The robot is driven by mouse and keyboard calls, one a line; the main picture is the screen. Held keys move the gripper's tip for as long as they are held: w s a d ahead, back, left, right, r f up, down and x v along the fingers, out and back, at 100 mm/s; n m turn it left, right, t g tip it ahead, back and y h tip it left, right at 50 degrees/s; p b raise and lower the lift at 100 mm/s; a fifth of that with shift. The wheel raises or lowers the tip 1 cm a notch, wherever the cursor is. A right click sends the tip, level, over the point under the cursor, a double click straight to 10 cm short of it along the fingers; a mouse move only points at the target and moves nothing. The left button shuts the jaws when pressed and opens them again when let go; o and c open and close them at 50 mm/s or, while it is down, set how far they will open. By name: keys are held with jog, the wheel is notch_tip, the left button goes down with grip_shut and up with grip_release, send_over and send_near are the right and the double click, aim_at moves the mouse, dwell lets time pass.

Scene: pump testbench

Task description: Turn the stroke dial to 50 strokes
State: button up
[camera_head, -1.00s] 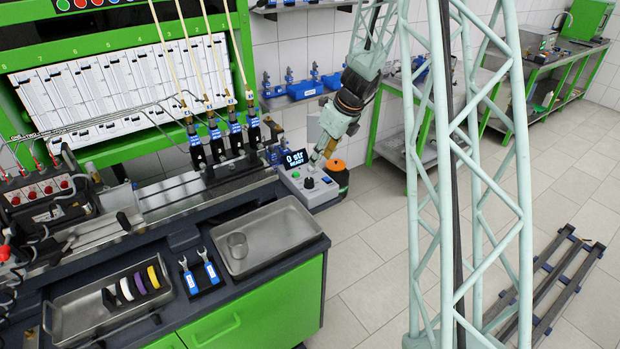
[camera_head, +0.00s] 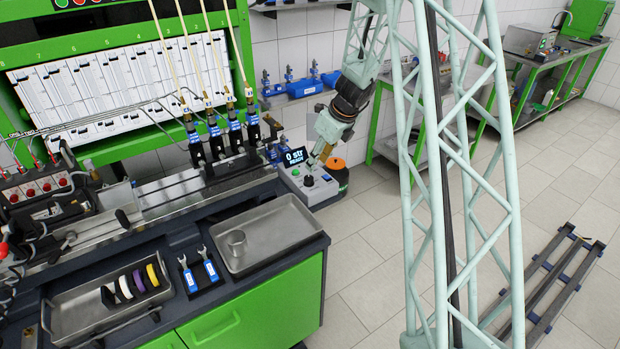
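The grey control box (camera_head: 326,193) sits at the right end of the bench. Its dark display (camera_head: 293,157) reads "0 str READY". A dark round knob (camera_head: 309,181) stands on its top face, with a green button (camera_head: 295,172) to its left. My gripper (camera_head: 314,163) points down at the box, just above and behind the knob. The gripper is small here, so I cannot tell whether its fingers are apart or touch the knob.
A metal tray (camera_head: 290,241) with a small metal cup (camera_head: 236,243) lies left of the box. Several injectors (camera_head: 235,135) stand upright behind it. Two blue-handled wrenches (camera_head: 211,270) lie in front. An orange-topped object (camera_head: 327,164) stands right of the box.

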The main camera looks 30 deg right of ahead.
aim_at(309, 177)
jog(key=shift+b+x, duration=0.9)
jog(key=shift+x, duration=4.1)
jog(key=shift+c, duration=0.4)
jog(key=c, duration=0.8)
